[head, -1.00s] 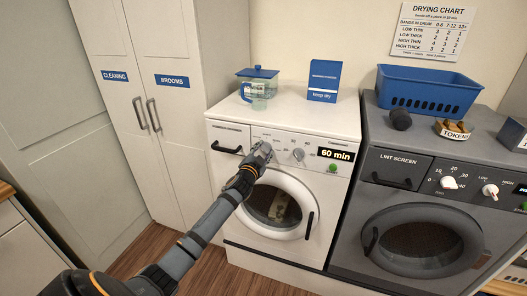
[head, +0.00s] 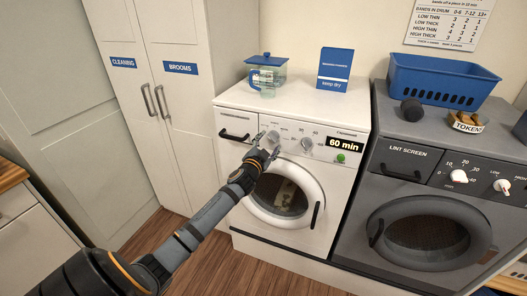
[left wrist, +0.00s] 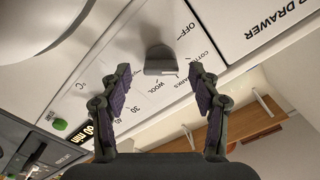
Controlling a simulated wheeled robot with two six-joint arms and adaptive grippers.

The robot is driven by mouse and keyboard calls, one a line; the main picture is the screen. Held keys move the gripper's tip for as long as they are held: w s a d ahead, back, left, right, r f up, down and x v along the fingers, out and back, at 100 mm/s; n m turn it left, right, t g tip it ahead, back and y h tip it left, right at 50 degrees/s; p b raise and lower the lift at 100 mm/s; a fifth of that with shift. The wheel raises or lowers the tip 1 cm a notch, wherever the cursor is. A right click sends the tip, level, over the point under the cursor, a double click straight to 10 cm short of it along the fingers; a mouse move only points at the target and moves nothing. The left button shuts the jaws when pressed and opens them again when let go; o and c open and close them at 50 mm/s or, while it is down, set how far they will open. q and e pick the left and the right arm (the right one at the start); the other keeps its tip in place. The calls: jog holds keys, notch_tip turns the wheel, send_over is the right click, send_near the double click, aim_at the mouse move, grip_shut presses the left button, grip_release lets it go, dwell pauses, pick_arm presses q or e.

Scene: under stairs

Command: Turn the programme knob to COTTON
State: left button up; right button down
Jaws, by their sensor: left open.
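The white washer (head: 233,185) has a control panel with a programme knob (head: 272,137) left of a second knob (head: 306,144). My left gripper (head: 264,151) is in front of the panel, just below the programme knob. I cannot tell which mark the knob points to. My right gripper is out of view.
The washer's drawer handle (head: 234,135) is left of the knob, and its round door (head: 262,207) is below. A 60 min display (head: 345,144) and green button (head: 340,158) are at right. A grey dryer (head: 392,204) stands beside it.

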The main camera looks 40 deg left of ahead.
pick_arm(q)
jog(key=v, duration=0.9)
jog(key=s+a+f+n+g, duration=0.1)
jog(key=s+a+f+g, duration=0.2)
jog(key=f, duration=0.9)
jog(key=s+a+f+n+g, duration=0.1)
jog(key=s+f+g, duration=0.3)
jog(key=f, duration=0.8)
jog(key=s+a+f+n+g, duration=0.15)
jog(key=s+f, duration=0.35)
jog(key=f, duration=0.7)
jog(key=s+d+f+g+h, duration=0.1)
jog(key=s+d+f+g, duration=0.15)
jog(key=s+f, duration=0.55)
jog(key=s+d+f+g, duration=0.1)
jog(key=s+d+f, duration=0.2)
jog(key=s+f, duration=0.4)
jog(key=s+d+f+g, duration=0.1)
jog(key=s+d+f, duration=0.2)
jog(key=s, duration=0.3)
jog(key=s+d+f+n+g+h, duration=0.1)
jog(key=s+d+f+g, duration=0.1)
jog(key=s, duration=0.5)
jog(key=s+d+f+g+h, duration=0.1)
jog(key=s+d+f, duration=0.3)
jog(key=s+d, duration=0.2)
jog(key=shift+s+d+f, duration=0.3)
jog(key=shift+s+f, duration=0.1)
jog(key=shift+s, duration=0.1)
